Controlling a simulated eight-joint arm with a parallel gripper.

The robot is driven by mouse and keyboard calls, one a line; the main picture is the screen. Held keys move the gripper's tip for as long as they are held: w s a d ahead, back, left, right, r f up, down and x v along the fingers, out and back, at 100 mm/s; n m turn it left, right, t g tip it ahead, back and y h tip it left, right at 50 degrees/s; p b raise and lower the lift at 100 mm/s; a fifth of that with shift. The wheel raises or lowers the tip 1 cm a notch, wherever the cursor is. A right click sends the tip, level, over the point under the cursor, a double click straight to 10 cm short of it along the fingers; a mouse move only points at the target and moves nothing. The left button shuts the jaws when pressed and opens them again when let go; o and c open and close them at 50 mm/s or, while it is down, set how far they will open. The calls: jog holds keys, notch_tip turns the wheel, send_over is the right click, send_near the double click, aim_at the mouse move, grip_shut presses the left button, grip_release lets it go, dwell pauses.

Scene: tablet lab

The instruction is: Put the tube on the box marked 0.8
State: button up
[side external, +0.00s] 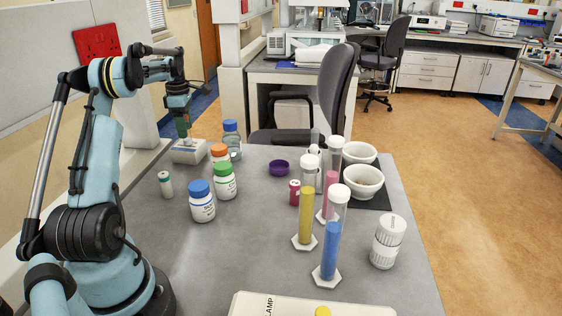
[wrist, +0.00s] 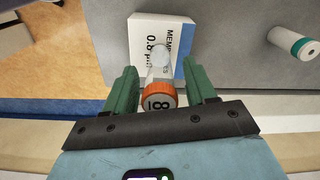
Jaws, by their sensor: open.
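A white and blue box (wrist: 143,28) marked 0.8 lies near the table's edge; it also shows in the side view (side external: 186,157) under my gripper. A clear tube (wrist: 160,62) with an orange cap, marked 8, is over the box in the wrist view. Its cap end is towards the camera, and I cannot tell whether it stands or leans. My gripper (wrist: 160,71) is open, its green fingers on either side of the tube with gaps visible. In the side view my gripper (side external: 183,138) is just above the box, and the tube cannot be made out there.
Capped bottles (side external: 201,202) stand to the right. Tall cylinders (side external: 331,245) and white mortars (side external: 363,182) are farther right. The central table is fairly clear.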

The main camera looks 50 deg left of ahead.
notch_tip(320, 180, up, 10)
jog(key=shift+r, duration=0.25)
jog(key=shift+w+d+r, duration=0.1)
jog(key=shift+r, duration=0.05)
jog(key=w+d+r+m+t+y, duration=0.15)
jog(key=w+d+m, duration=0.25)
jog(key=d+m, duration=0.55)
jog(key=w+d+r+m+t, duration=0.25)
jog(key=w+d+m, duration=0.2)
jog(key=d, duration=1.05)
jog(key=s+d+f+m+t, duration=0.1)
jog(key=s+d+f+m, duration=0.2)
jog(key=d+m, duration=0.2)
jog(key=s+d+f+m+t+h, duration=0.1)
jog(key=s+d+f+m, duration=0.2)
jog(key=d+m, duration=0.2)
jog(key=s+d+f+m+t, duration=0.1)
jog(key=s+d+f+m, duration=0.2)
jog(key=d, duration=0.7)
jog(key=shift+s+f+m, duration=0.4)
jog(key=shift+m, duration=0.7)
